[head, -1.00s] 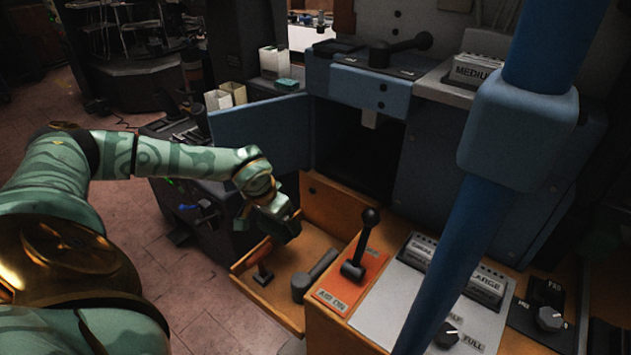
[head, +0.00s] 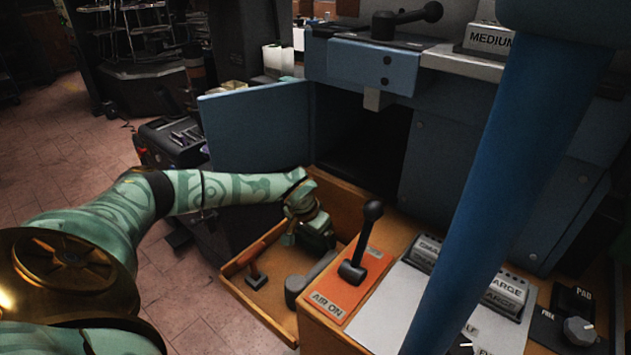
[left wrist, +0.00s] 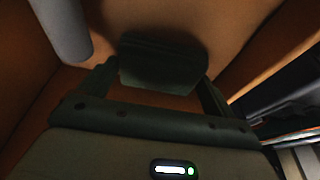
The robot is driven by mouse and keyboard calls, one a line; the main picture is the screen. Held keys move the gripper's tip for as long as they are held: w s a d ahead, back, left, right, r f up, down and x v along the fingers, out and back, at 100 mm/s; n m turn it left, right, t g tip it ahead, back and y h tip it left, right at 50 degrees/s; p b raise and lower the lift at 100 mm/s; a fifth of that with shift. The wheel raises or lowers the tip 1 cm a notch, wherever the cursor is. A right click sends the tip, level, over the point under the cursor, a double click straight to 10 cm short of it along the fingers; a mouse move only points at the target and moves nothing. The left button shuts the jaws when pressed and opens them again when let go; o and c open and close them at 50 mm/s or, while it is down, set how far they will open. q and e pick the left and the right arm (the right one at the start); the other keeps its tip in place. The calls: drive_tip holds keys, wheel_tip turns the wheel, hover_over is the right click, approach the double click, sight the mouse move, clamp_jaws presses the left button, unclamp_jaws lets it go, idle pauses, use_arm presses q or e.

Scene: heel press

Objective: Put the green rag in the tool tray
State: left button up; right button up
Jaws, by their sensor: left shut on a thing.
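The tool tray (head: 273,290) is an open orange-brown wooden drawer at the lower middle of the head view. My left gripper (head: 318,238) is low over the back part of the tray, pointing down. In the left wrist view, my left gripper (left wrist: 160,82) is shut on the green rag (left wrist: 162,62), a dark green bundle between the fingers. The tray's brown floor and walls surround it there. Whether the rag touches the floor I cannot tell. In the head view the rag is mostly hidden by the gripper. My right gripper is not in view.
A small hammer-like tool (head: 256,274) and a grey rounded bar (head: 308,283) lie in the tray. A black lever (head: 362,245) on an orange plate stands close to its right. An open blue door (head: 258,132) is behind. A thick blue post (head: 500,200) crosses the right.

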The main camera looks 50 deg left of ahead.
use_arm(q)
drive_tip(key=o, duration=0.8)
drive_tip(key=shift+c, duration=0.2)
drive_tip(key=p+v, duration=0.5)
drive_tip(key=v, duration=0.7)
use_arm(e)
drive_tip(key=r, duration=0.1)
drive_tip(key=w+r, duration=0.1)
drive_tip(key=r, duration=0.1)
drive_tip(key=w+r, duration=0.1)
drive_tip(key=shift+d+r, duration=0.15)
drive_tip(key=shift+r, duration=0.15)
use_arm(q)
drive_tip(key=shift+s+r, duration=0.1)
